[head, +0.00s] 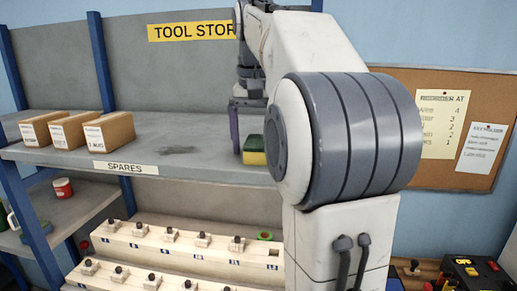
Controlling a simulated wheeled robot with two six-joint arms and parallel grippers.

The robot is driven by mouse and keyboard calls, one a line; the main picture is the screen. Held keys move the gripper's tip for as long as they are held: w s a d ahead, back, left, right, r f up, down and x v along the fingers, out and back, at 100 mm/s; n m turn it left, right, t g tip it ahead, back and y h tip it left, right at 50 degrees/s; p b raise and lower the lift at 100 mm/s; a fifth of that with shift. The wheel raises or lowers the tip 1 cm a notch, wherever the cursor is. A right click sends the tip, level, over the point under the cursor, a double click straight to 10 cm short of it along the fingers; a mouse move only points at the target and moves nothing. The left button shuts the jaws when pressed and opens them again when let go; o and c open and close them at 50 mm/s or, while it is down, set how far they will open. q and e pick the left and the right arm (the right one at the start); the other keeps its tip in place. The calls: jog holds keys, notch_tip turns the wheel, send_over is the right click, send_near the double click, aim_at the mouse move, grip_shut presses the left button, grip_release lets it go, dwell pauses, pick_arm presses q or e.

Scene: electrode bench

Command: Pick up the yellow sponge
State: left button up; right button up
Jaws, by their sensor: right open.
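The yellow sponge (254,157) has a green top layer and sits on the grey upper shelf (185,168), near its front edge. My right arm covers the view just to the right of it. My right gripper (249,130) points down at the sponge and is open. One dark finger shows upright just left of the sponge; the other finger is not clearly visible. I cannot tell whether the finger touches the sponge. My left gripper is not in view.
Several cardboard boxes (109,130) stand at the left of the upper shelf, with bare shelf between them and the sponge. A red pot (62,188) stands lower left.

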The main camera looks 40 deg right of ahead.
aim_at(258, 139)
jog(key=shift+f, duration=0.1)
jog(key=c, duration=1.4)
jog(key=shift+r, duration=0.8)
notch_tip(258, 139, up, 2)
jog(key=shift+w+r, duration=0.1)
jog(key=shift+r, duration=0.15)
jog(key=s+a+r+p, duration=0.3)
jog(key=s+a+r, duration=0.2)
jog(key=s, duration=0.5)
jog(key=shift+s+a+r, duration=0.2)
jog(key=shift+a+r, duration=0.2)
jog(key=shift+r, duration=0.75)
